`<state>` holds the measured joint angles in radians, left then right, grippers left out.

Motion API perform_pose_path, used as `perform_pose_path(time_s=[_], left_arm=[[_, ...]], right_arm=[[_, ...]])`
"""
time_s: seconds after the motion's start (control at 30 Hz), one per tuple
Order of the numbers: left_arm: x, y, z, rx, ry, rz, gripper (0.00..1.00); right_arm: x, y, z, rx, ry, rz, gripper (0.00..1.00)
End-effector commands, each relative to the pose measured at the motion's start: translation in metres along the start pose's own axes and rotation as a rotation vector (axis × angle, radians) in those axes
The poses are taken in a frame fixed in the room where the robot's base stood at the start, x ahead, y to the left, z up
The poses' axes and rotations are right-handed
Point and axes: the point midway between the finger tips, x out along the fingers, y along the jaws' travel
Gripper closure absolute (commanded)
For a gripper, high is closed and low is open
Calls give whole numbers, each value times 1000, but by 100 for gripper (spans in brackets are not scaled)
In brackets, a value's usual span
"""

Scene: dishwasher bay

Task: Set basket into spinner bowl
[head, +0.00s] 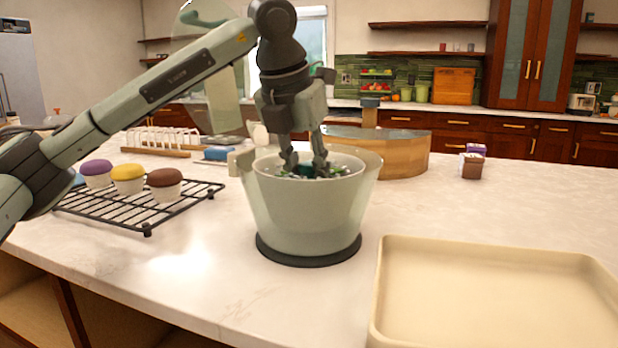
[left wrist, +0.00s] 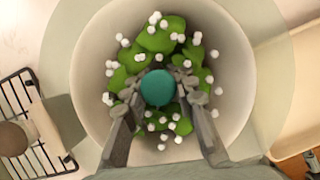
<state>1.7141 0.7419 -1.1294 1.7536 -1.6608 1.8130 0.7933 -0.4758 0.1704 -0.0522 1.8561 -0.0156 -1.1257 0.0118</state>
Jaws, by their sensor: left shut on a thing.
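The pale basket (left wrist: 237,75) holds green leaves and small white balls around a teal knob (left wrist: 158,88). In the head view the basket sits inside the translucent spinner bowl (head: 371,178), whose dark round base (head: 308,255) rests on the counter. The bowl's pale ring surrounds the basket in the left wrist view. I cannot tell whether the basket touches the bowl's bottom. My left gripper (head: 305,170) points straight down into the basket, its fingers shut on the teal knob from both sides.
A cream tray (head: 490,297) lies at the front right. A round wooden container (head: 405,158) stands behind the bowl, and a small box (head: 473,165) is farther right. The right counter is mostly clear.

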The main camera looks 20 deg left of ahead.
Motion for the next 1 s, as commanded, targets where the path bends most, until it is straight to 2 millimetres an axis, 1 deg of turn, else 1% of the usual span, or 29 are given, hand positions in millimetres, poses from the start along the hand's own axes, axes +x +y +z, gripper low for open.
perform_pose_path(time_s=[1.0], left_arm=[[9, 0, -4, 0, -1, 0, 100]], right_arm=[[8, -1, 2, 0, 0, 0, 60]])
